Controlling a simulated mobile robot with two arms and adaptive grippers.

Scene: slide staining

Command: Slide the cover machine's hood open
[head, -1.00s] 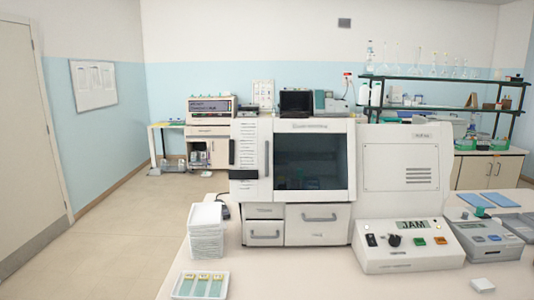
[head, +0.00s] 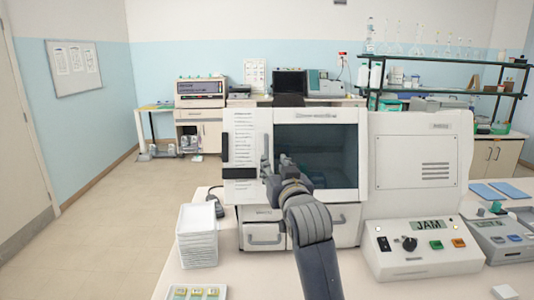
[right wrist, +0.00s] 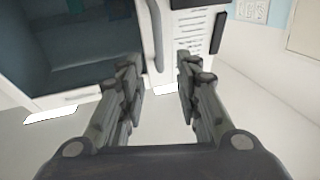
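The cover machine (head: 420,150) is a large white cabinet with a dark window in its hood (head: 335,150). The hood covers the front opening. A slim vertical handle (head: 265,143) stands at the window's left edge; it also shows in the right wrist view (right wrist: 156,35). My right gripper (head: 268,170) is in front of the window's left edge, close to the handle. In the right wrist view its two fingers (right wrist: 158,72) are apart with nothing between the tips, and the handle is just beyond them. Contact with the handle cannot be told. My left gripper is not in view.
A control box (head: 420,252) reading "JAM" stands at the machine's lower right. A stack of white trays (head: 197,238) and a tray with slides (head: 200,292) sit at its left. Grey devices (head: 500,240) and blue mats (head: 497,191) lie at the right.

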